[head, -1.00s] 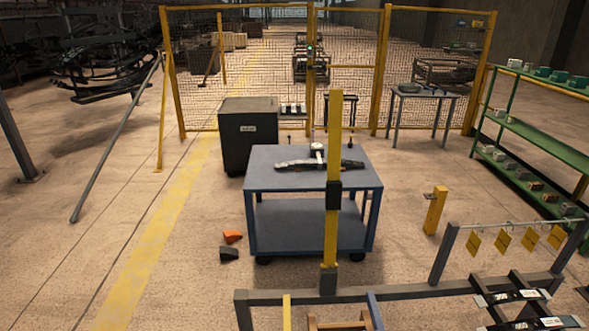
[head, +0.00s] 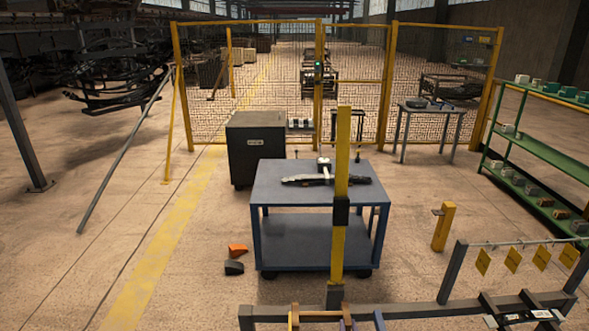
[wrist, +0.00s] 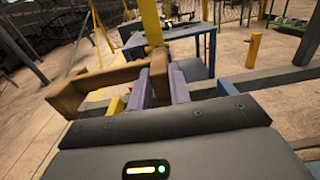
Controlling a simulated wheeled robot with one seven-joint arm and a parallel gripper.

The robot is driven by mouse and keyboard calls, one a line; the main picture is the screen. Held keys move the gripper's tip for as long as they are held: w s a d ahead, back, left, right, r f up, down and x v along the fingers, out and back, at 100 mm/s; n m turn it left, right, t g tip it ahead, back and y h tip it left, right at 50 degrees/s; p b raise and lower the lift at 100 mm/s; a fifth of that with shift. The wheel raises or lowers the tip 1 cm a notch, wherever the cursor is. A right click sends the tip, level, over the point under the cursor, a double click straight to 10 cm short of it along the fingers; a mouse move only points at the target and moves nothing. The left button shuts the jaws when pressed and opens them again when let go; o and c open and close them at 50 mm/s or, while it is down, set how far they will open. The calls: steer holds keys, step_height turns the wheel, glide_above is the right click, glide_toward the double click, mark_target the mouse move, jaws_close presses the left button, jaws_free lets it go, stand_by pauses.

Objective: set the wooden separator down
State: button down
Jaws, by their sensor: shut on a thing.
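The wooden separator (wrist: 100,92) is a brown wooden frame of bars. In the wrist view it reaches left from my gripper (wrist: 160,86), whose two purplish fingers are shut on one end of it. In the head view the separator (head: 318,314) shows only partly at the bottom edge, just in front of the yellow post's foot. Most of my gripper is cut off there. I cannot tell whether the separator touches anything beneath it.
A grey rail (head: 415,309) runs across the front, with a yellow post (head: 340,240) rising near it. A blue cart (head: 268,197) with a dark tool on top stands behind. Yellow tags (head: 513,260) hang at right, near a green shelf (head: 540,150). Floor at left is mostly clear.

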stand_by(0.3)
steer(key=s+d+r, duration=0.1)
steer(key=s+d, duration=0.2)
steer(key=s, duration=0.3)
steer(key=s+d+r, duration=0.1)
steer(key=s+d, duration=0.2)
steer(key=s, duration=0.3)
steer(key=shift+s+d+r, duration=0.2)
steer(key=shift+d+r, duration=0.05)
steer(key=shift+r, duration=0.05)
steer(key=shift+f, duration=0.15)
step_height(320, 180, down, 5)
steer(key=b, duration=0.5)
steer(key=shift+f+b, duration=0.75)
steer(key=shift+f, duration=1.5)
